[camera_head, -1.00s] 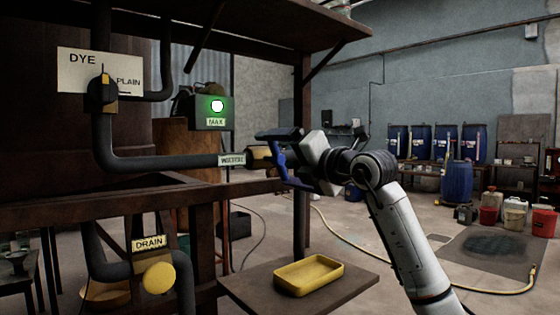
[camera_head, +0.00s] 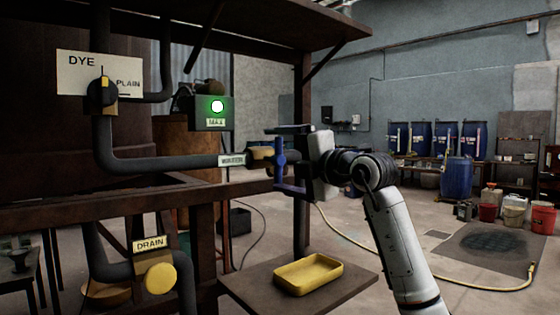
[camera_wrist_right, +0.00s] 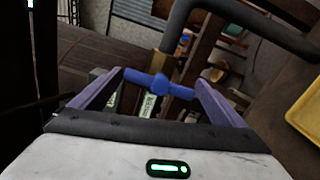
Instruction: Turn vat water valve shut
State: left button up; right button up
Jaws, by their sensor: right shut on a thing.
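The valve's blue bar handle (camera_head: 280,153) is at the end of the dark pipe, just right of the brass-coloured valve body (camera_head: 260,154). The handle stands about upright in the head view. My right gripper (camera_head: 278,160) has one finger above the handle and one below, shut on its ends. In the right wrist view the handle (camera_wrist_right: 160,84) spans between the two fingers of the right gripper (camera_wrist_right: 161,88), with its round hub in the middle. A small pale label (camera_head: 232,161) on the pipe is too blurred to read surely. My left gripper is out of view.
A DRAIN sign (camera_head: 148,244) and yellow round knob (camera_head: 160,278) are at lower left. A DYE/PLAIN plate (camera_head: 72,80) with a dial and a MAX box with a lit green lamp (camera_head: 217,106) are above. A yellow tray (camera_head: 309,276) sits on a low shelf below my arm.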

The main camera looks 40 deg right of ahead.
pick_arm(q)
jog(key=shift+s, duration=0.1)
pick_arm(e)
jog(key=o, duration=0.7)
pick_arm(q)
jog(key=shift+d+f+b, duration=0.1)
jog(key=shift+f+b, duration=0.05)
jog(key=shift+b, duration=0.4)
pick_arm(e)
jog(key=s, duration=1)
jog(key=shift+s+d, duration=0.2)
jog(key=shift+d, duration=0.2)
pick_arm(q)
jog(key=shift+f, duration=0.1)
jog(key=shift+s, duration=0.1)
pick_arm(e)
jog(key=shift+f, duration=0.1)
